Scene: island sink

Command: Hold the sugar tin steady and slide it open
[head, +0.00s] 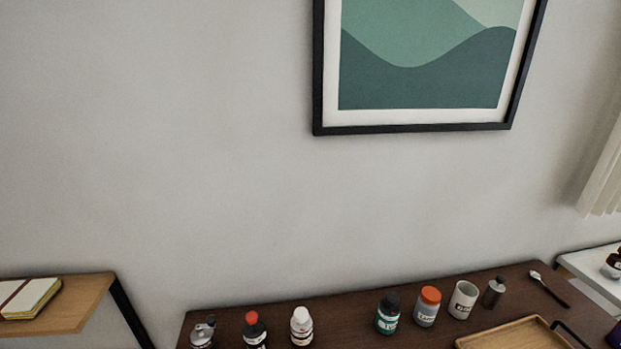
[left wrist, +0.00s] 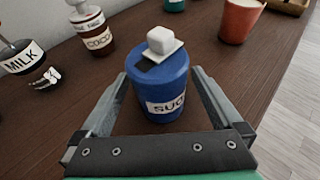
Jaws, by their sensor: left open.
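The sugar tin (left wrist: 163,88) is a blue cylinder with a partly hidden label reading "SUG". It stands upright on the dark wooden table in the left wrist view. On its top are a white block-shaped knob (left wrist: 165,40) and a dark patch beside it. My left gripper (left wrist: 160,82) is open, with one finger on each side of the tin. I cannot tell whether the fingers touch it. The head view shows neither gripper nor the blue tin.
In the left wrist view, a milk container (left wrist: 22,58) and a cocoa bottle (left wrist: 95,32) stand to the left. A red-brown cup (left wrist: 240,20) stands at the far right. In the head view, several bottles and jars line the table's back, beside a wooden tray (head: 510,333).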

